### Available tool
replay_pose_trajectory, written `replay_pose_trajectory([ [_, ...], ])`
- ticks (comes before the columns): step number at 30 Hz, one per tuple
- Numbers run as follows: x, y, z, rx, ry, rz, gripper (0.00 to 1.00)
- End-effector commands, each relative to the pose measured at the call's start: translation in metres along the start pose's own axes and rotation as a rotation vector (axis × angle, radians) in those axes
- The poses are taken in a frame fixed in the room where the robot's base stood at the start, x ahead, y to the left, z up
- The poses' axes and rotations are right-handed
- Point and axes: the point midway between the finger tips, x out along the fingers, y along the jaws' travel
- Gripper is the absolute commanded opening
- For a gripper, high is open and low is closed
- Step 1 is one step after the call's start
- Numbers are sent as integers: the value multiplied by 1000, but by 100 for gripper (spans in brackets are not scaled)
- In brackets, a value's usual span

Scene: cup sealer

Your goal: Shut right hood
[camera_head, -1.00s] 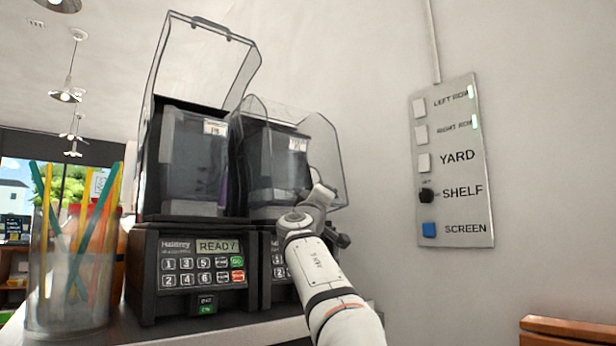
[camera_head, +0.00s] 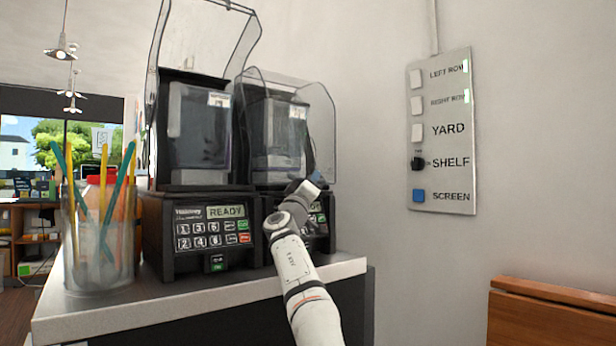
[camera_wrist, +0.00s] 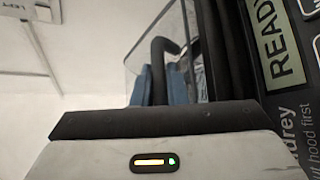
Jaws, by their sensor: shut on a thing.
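The right hood (camera_head: 321,130) is a clear smoky cover around the right machine's jar (camera_head: 276,135). It sits far lower than the left hood, its lower edge near the top of the keypad base; I cannot tell whether it is fully down. My gripper (camera_head: 314,182) is at the hood's lower front, partly hidden by my wrist. In the wrist view, the blue finger pads of my gripper (camera_wrist: 162,86) are shut on a dark bent bar (camera_wrist: 158,62) beside the clear hood panel (camera_wrist: 143,52). The right machine's keypad is mostly hidden behind my arm.
The left hood (camera_head: 222,35) stands raised above the left machine (camera_head: 205,235), whose display reads READY. A clear cup of straws (camera_head: 98,240) stands at the counter's left (camera_head: 190,298). A switch panel (camera_head: 441,135) is on the right wall. A wooden piece (camera_head: 555,312) is lower right.

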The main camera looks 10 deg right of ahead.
Motion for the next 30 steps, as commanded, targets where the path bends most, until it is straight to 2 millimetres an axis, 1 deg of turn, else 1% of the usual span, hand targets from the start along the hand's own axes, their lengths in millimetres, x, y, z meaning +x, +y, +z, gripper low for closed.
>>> replay_pose_trajectory([
  [1, -1, -6, 6, -1, -9, -4, 0],
  [10, -6, -12, 1, 3, -6, -13, 0],
  [11, -6, -13, 1, 3, -6, -13, 15],
  [13, -7, -13, 0, 4, -4, -14, 21],
  [19, -8, -13, -4, 6, 1, -17, 22],
  [23, -14, -14, -5, 8, 3, -18, 22],
  [26, -22, -15, -4, 9, 4, -17, 22],
  [30, -39, -16, -2, 9, 4, -18, 22],
])
